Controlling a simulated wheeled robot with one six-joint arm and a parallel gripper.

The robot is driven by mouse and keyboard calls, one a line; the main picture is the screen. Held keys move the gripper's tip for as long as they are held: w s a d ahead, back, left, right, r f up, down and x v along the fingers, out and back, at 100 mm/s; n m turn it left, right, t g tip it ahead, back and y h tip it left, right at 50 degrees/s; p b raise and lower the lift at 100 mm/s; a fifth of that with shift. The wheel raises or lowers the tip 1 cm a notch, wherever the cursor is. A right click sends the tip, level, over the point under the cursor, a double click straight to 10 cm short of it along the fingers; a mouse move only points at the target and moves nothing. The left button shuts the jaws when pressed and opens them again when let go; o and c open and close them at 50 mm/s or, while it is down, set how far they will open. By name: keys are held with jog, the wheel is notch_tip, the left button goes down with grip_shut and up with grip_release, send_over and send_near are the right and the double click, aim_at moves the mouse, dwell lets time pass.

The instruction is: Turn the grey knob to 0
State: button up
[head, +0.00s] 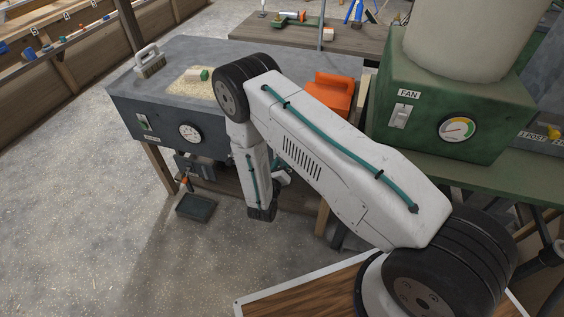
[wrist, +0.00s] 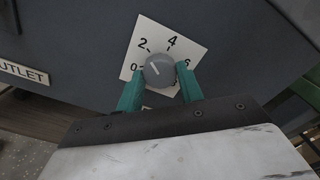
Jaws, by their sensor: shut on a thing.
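The grey knob (wrist: 159,72) sits on a white square dial plate (wrist: 146,33) fixed to a dark grey panel in the wrist view. The plate carries the figures 0, 2, 4 and 6, with 0 at the lower left. A pale mark on the knob points up and left, about between 0 and 2. My gripper (wrist: 160,69) has its two teal fingers on either side of the knob, shut on it. The fingers cover parts of the plate's lower edge. In the head view my arm hides the knob and most of my gripper.
An OUTLET label (wrist: 22,74) is left of the dial. The green FAN box (head: 449,108) stands right. Open floor lies left.

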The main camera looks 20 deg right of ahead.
jog(key=n, duration=0.6)
jog(key=shift+s+n, duration=0.1)
jog(key=shift+n, duration=0.2)
jog(key=n, duration=0.6)
jog(key=shift+n, duration=0.3)
jog(key=o, duration=1)
jog(key=v, duration=0.8)
